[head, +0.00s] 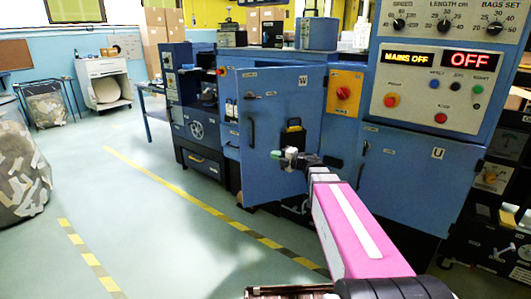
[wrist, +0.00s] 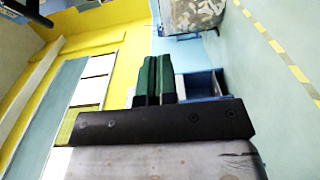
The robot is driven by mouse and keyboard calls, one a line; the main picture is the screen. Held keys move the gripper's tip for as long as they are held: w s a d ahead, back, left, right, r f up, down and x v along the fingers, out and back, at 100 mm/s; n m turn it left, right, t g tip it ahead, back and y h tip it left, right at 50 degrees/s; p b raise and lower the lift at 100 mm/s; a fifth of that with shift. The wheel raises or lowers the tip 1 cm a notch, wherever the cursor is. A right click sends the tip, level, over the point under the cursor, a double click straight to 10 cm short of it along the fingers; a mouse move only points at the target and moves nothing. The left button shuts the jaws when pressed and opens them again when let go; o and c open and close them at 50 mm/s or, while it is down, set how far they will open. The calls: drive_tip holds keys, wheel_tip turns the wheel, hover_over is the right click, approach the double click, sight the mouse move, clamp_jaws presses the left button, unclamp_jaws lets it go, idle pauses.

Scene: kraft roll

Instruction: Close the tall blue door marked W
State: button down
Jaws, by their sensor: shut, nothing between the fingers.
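The tall blue door marked W (head: 270,100) is on the machine in the middle of the head view. It has a dark vertical handle near its left edge and a black holder on its front. Its left edge appears swung out from the machine, so it looks ajar. My gripper (head: 277,154) is in front of the door's lower half, with its fingers pointing left; I cannot tell whether it touches the door. In the wrist view my gripper (wrist: 152,78) shows dark green fingers pressed together with nothing between them.
A blue door marked U (head: 400,180) and a control panel (head: 435,85) reading MAINS OFF stand at the right. The floor (head: 140,220) between, with yellow-black tape lines, is clear.

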drive_tip(key=w+d+x, duration=0.1)
drive_tip(key=w+x, duration=0.1)
drive_tip(key=x, duration=1)
drive_tip(key=shift+w+d, duration=0.2)
drive_tip(key=shift+w, duration=0.05)
drive_tip(key=shift+w, duration=0.1)
